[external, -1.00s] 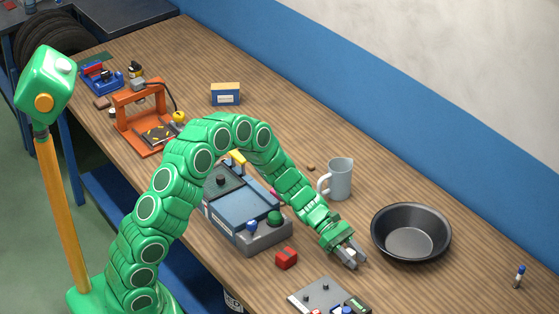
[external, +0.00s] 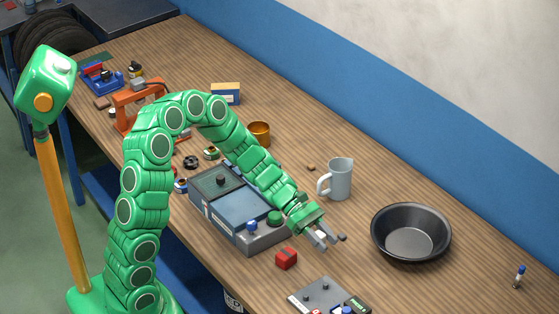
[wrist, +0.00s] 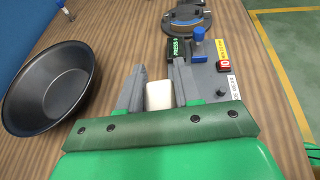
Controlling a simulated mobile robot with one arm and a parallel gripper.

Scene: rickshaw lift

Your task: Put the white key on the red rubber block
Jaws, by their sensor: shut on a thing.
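The red rubber block (external: 286,258) sits on the wooden bench, left of and below my gripper in the external view. I do not make it out in the wrist view. My gripper (external: 327,238) is raised above the bench, between the block and the black bowl. In the wrist view my gripper (wrist: 160,76) has its grey fingers on either side of a small white piece, the white key (wrist: 158,96). The fingers are shut on it. Its lower end is hidden by the green gripper body.
A black bowl (external: 411,232) stands right of my gripper, and a grey mug (external: 338,179) stands behind it. A blue-grey machine (external: 238,207) with buttons is at left. A grey panel (external: 322,297) is at the front. Bare bench lies between bowl and panel.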

